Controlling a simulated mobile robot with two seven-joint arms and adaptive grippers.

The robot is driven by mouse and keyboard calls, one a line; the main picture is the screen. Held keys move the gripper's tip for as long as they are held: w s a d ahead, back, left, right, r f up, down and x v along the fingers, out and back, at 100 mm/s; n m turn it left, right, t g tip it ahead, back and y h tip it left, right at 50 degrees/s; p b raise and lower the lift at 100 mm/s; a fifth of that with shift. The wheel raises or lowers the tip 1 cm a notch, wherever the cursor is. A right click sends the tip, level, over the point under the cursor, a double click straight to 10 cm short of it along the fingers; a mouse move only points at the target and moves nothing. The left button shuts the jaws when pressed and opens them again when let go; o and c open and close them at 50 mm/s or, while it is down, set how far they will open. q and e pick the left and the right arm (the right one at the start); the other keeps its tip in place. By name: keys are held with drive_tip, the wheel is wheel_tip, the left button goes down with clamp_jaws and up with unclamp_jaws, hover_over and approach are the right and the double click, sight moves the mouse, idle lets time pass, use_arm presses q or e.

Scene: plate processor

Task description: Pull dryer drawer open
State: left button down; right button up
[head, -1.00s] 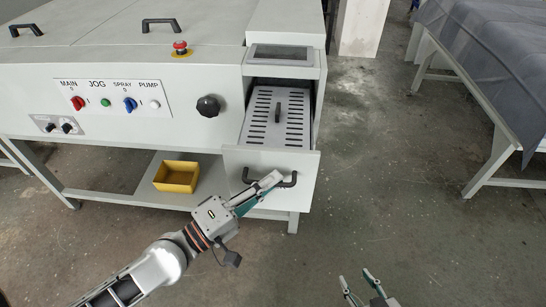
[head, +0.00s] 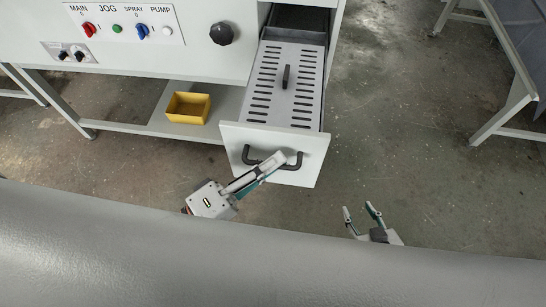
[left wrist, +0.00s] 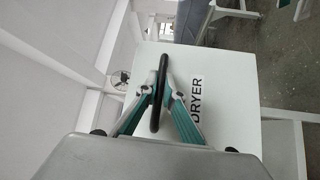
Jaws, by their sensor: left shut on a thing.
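The dryer drawer (head: 240,138) stands open, pulled out from the white machine's right end. Inside it lies a slotted light-grey cover (head: 290,98) with a small dark handle on top. My left gripper (head: 277,162) is shut on the drawer's black bar handle (head: 253,161). In the left wrist view the handle (left wrist: 157,110) runs between the two fingers (left wrist: 160,85), and the DRYER label (left wrist: 196,107) shows beside it. My right gripper (head: 359,209) is open and empty, to the right of the drawer.
A control panel (head: 120,22) and a black knob (head: 221,34) are on the machine's front. A yellow bin (head: 187,107) sits on the shelf below. A white table frame (head: 505,110) stands at the right. Bare floor (head: 410,120) lies between.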

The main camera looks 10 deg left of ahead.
use_arm(q)
drive_tip(key=c, duration=2.2)
unclamp_jaws()
drive_tip(key=shift+o, duration=0.2)
drive_tip(key=shift+a, duration=0.1)
drive_tip(key=v, duration=1.2)
